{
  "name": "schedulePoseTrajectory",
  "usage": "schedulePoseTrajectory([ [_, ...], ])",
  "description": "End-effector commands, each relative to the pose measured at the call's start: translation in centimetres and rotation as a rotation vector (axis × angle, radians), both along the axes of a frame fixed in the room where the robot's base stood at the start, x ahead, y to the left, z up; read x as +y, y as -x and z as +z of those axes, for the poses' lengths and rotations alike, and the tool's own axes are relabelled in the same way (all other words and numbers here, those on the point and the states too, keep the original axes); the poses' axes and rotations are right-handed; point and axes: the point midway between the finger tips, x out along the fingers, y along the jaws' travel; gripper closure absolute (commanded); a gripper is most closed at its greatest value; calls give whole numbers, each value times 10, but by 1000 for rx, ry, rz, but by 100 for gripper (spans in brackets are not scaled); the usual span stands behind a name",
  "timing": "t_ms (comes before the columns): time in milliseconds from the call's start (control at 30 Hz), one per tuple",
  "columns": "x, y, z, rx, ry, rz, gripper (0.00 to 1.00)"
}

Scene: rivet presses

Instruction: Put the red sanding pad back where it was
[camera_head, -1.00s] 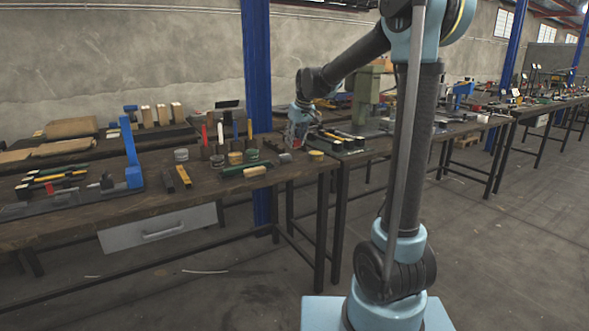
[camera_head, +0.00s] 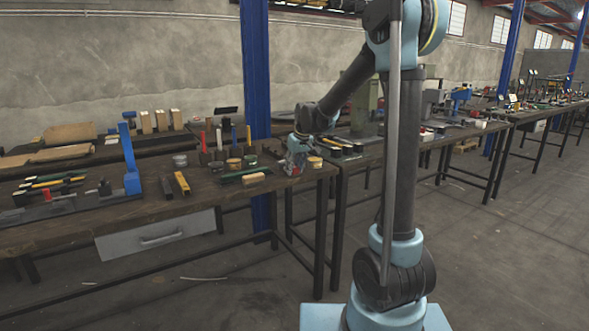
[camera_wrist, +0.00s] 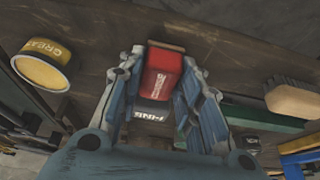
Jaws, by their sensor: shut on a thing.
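The red sanding pad (camera_wrist: 161,72) is a small red block with pale lettering, seen between the two fingers in the wrist view. My gripper (camera_wrist: 164,60) is shut on it, one finger on each side. In the head view my gripper (camera_head: 293,168) is low at the right end of the dark wooden bench (camera_head: 225,193). I cannot tell whether the pad touches the bench top.
A yellow-labelled tin (camera_wrist: 41,65) is left of my gripper in the wrist view. A wooden-backed brush (camera_wrist: 291,100) and a green bar (camera_wrist: 262,120) lie to the right. A blue press (camera_head: 131,160) stands farther left on the bench. Bare wood surrounds the pad's far side.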

Motion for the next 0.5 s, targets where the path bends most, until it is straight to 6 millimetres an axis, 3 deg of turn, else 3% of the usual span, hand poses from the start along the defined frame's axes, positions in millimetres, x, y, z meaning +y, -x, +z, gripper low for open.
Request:
schedulePoseTrajectory([
  [133,0,0,-2,0,0,0,90],
  [167,0,0,-1,0,0,0,61],
  [233,0,0,-1,0,0,0,48],
  [500,1,0,-1,0,0,1,48],
])
